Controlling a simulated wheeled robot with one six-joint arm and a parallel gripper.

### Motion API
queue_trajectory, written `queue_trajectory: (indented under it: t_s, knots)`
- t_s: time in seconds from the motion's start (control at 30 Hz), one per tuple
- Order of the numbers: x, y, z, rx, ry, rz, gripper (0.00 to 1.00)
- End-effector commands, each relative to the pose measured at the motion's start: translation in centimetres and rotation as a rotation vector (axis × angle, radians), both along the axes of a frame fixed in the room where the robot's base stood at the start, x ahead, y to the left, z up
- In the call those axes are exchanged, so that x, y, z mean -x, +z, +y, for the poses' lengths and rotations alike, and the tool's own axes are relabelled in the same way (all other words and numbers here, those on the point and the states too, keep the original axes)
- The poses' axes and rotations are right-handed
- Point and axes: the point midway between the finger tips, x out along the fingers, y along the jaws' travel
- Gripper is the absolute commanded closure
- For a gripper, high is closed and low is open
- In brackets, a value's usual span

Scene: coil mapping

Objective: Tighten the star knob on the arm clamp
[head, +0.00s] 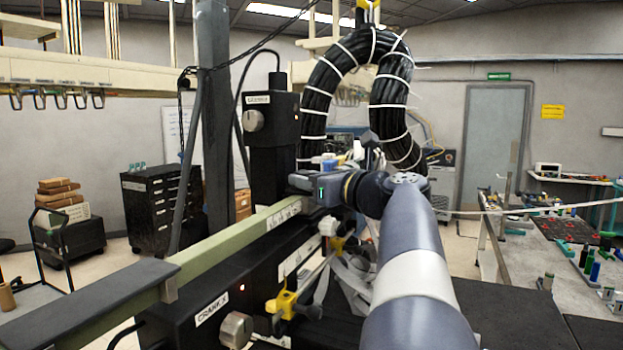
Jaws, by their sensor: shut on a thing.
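My gripper (306,184) is at the centre, at the end of my arm, just above the green rail and in front of the black column. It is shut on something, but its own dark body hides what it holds. I cannot make out a star knob at its fingers. A yellow clamp (284,304) with a yellow handle sits lower down, beside the black CRANK X box. Another small yellow clamp part (337,244) shows below my gripper, partly hidden.
The long green rail (215,238) runs diagonally across the bench. The black CRANK X box (245,285) has a metal knob (236,329). The CRANK Z box (268,120) stands behind. A thick black cable bundle (318,95) arches behind my wrist. A workbench (540,258) stands right.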

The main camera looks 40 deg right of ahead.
Motion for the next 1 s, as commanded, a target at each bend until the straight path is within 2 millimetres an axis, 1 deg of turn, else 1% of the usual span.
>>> queue_trajectory:
  t_s: [0.1,0.5,0.8,1.0]
  knots:
    - [0.01,0.28,0.39,-0.001,-0.078,-0.001,0.85]
    - [-0.10,0.37,0.72,-0.003,-0.345,0.002,0.85]
    - [-0.11,-0.29,0.67,-0.005,-0.476,0.021,0.85]
    - [-0.13,-0.47,0.67,-0.005,-0.529,0.019,0.85]
